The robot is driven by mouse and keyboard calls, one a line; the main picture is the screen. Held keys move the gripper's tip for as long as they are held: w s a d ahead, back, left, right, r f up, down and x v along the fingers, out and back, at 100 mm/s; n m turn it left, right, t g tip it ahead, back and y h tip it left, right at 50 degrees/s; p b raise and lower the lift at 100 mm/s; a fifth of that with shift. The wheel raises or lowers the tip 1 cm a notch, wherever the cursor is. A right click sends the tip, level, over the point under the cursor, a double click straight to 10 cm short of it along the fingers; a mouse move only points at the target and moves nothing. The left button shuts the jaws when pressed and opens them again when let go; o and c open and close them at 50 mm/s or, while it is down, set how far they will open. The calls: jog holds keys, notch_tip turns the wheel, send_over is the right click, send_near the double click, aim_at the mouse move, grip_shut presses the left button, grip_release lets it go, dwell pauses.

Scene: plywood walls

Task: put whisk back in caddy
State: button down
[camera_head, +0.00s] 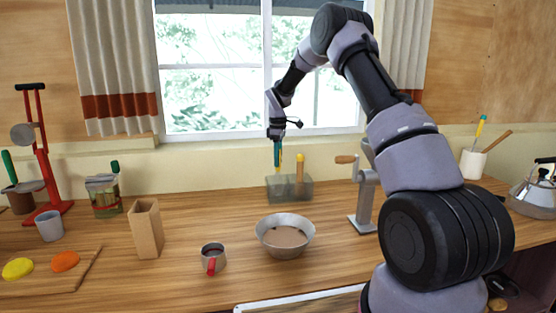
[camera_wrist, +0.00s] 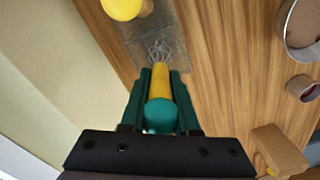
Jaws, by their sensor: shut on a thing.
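The whisk (camera_wrist: 160,82) has a yellow handle with a teal end, and its wire loops show beyond my fingertips in the wrist view. My gripper (camera_wrist: 160,75) is shut on the handle between its green fingers. In the head view my gripper (camera_head: 278,152) points down above the left part of the caddy (camera_head: 290,191), a grey see-through box on the counter by the window. The caddy also shows in the wrist view (camera_wrist: 176,52). The wires overlap the caddy there; I cannot tell how far they reach into it. A yellow-handled utensil (camera_head: 300,170) stands upright in the caddy's right part.
A metal bowl (camera_head: 285,228) and a mug (camera_head: 212,258) stand in front of the caddy. A hand-cranked grinder (camera_head: 367,195) stands to its right. Bare counter surrounds the caddy's near side.

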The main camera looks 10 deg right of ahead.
jog(key=shift+f, duration=0.1)
jog(key=c, duration=0.7)
grip_release()
jog(key=shift+o, duration=0.2)
notch_tip(320, 180, up, 12)
jog(key=shift+r, duration=0.15)
jog(key=s+d+r+m+t, duration=0.3)
jog(key=s+r+m, duration=0.4)
jog(key=s+r, duration=1.05)
jog(key=s+d+f+m+t+y, duration=0.1)
jog(key=s+m, duration=0.4)
jog(key=s, duration=0.7)
jog(key=s+d+f+m+t+y, duration=0.1)
jog(key=s+f+m+t, duration=0.2)
jog(key=s, duration=0.9)
jog(key=shift+s+d+m, duration=0.35)
jog(key=shift+d+m, duration=0.05)
jog(key=shift+m, duration=0.5)
